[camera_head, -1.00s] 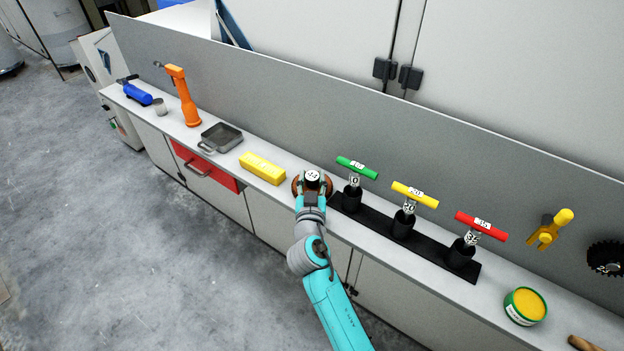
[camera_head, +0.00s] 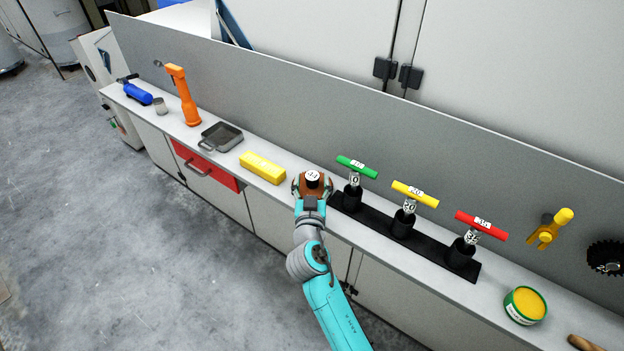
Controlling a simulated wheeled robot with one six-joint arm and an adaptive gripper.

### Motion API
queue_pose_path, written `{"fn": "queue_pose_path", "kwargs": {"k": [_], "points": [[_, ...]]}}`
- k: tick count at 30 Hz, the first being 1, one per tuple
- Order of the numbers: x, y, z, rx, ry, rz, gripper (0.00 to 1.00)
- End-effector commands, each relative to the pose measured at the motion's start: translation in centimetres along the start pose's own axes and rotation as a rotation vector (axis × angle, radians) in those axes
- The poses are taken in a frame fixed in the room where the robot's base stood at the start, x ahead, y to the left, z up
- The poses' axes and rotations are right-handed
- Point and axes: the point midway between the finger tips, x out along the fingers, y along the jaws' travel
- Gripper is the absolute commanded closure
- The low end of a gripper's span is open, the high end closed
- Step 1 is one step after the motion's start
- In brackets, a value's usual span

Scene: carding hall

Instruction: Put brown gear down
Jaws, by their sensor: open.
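The brown gear (camera_head: 312,190) is on the grey counter, between the yellow block and the black tool rack. A white label with dark digits shows on its top. My gripper (camera_head: 311,192) is at the gear, with its fingers on either side of it. The jaws are open. The gear's underside and its contact with the counter are hidden from this view.
The yellow block (camera_head: 262,167) lies left of the gear. The black rack (camera_head: 380,231) with green, yellow and red T-handled tools stands close on the right. A grey pan (camera_head: 221,137) is farther left. The panel behind (camera_head: 290,110) bounds the counter.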

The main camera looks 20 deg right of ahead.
Motion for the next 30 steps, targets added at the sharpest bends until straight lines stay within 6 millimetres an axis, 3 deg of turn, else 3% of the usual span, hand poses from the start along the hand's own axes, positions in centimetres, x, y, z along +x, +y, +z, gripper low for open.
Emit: {"fn": "queue_pose_path", "kwargs": {"k": [9,18,22,30], "points": [[-6.4,0.0,0.0,0.0,-0.001,-0.002,0.34],[-10.1,0.0,0.0,0.0,-0.001,-0.001,0.32],[-10.0,0.0,-0.2,0.004,-0.022,0.006,0.3],[-7.7,-0.5,-0.2,0.003,-0.142,0.004,0.3]]}}
